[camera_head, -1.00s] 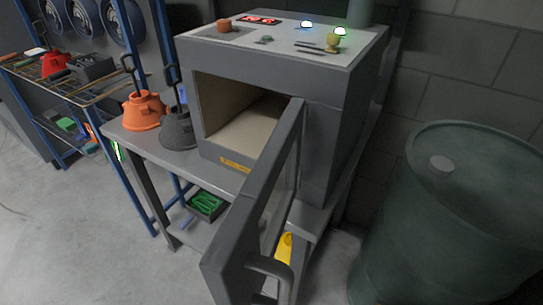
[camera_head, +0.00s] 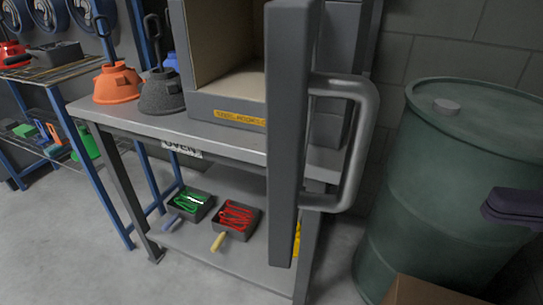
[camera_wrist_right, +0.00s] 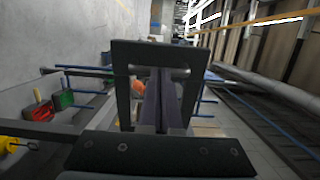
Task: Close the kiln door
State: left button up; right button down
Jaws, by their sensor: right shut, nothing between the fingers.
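The kiln (camera_head: 345,40) stands on a grey metal table, with its pale chamber (camera_head: 228,45) open to view. Its grey door (camera_head: 287,150) is open and stands out towards me, seen nearly edge-on in the head view. The door's thick grey bar handle (camera_head: 362,150) is on its right side. My right gripper (camera_head: 492,212) enters from the right edge of the head view, shut and empty. It appears right of the handle, in front of the green barrel in the picture, apart from the door. Its dark purple fingers (camera_wrist_right: 165,100) also show in the right wrist view. My left gripper is not in view.
A green barrel (camera_head: 420,220) stands right of the door. An orange hood (camera_head: 118,85) and a dark hood (camera_head: 160,95) sit on the table (camera_head: 130,122). Trays of green and red items lie on the lower shelf. A brown box (camera_head: 425,292) shows at bottom right.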

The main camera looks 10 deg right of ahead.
aim_at(299, 181)
jog(key=p+x, duration=0.1)
jog(key=x, duration=0.5)
jog(key=p+x, duration=0.2)
jog(key=x, duration=0.4)
jog(key=shift+w+a+r, duration=0.2)
jog(key=shift+a+r, duration=0.05)
jog(key=shift+a, duration=0.1)
jog(key=shift+w+a+f, duration=0.15)
jog(key=shift+w+a, duration=0.05)
jog(key=shift+a, duration=0.3)
